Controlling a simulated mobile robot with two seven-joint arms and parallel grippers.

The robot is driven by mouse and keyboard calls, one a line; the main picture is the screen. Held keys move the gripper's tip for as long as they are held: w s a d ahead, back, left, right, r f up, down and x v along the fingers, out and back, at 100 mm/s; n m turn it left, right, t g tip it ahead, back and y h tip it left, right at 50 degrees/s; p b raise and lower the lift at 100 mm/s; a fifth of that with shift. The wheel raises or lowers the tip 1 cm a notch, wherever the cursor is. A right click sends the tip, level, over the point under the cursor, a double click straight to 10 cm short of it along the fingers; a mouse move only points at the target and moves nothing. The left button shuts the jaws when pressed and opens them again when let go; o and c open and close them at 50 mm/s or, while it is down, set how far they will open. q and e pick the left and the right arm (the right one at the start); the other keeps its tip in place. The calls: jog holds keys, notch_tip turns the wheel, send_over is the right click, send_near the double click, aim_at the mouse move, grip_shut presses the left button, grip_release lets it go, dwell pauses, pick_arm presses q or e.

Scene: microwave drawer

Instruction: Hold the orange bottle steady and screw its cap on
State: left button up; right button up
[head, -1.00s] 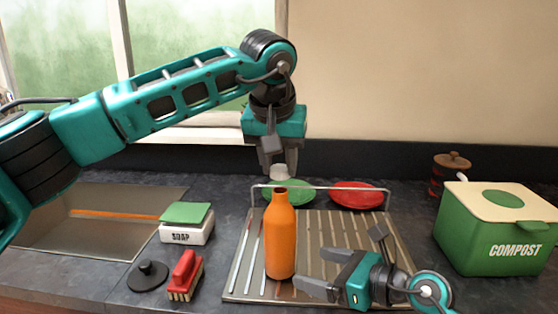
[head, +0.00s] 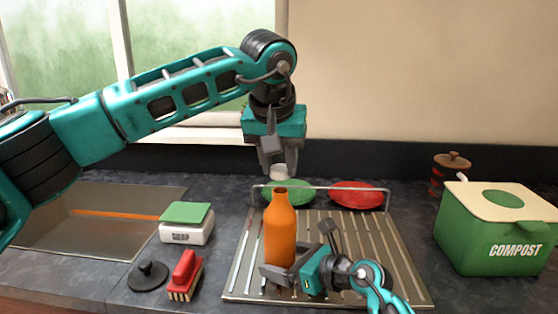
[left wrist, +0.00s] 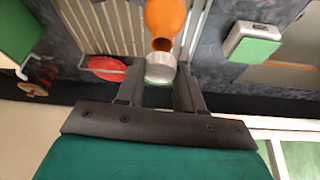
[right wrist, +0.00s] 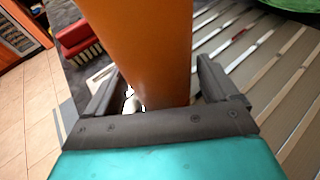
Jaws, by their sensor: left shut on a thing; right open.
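The orange bottle (head: 280,232) stands upright and open-topped on the ridged metal drying rack (head: 345,250). My left gripper (head: 283,170) is shut on the white cap (head: 278,173), above the bottle mouth and apart from it. In the left wrist view the cap (left wrist: 160,68) sits between the fingertips, with the bottle's open neck (left wrist: 163,42) beside it. My right gripper (head: 300,258) is low at the bottle's right side, open. In the right wrist view the bottle (right wrist: 145,45) stands between its spread fingers; contact cannot be told.
Green plate (head: 289,192) and red plate (head: 357,196) rest at the rack's back. A compost bin (head: 498,228) stands right. A soap box (head: 187,224), red brush (head: 186,275) and black sink plug (head: 148,276) lie left, near the sink (head: 95,215).

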jog(key=shift+a, duration=0.1)
jog(key=shift+c, duration=0.2)
jog(key=c, duration=0.6)
dwell(0.7)
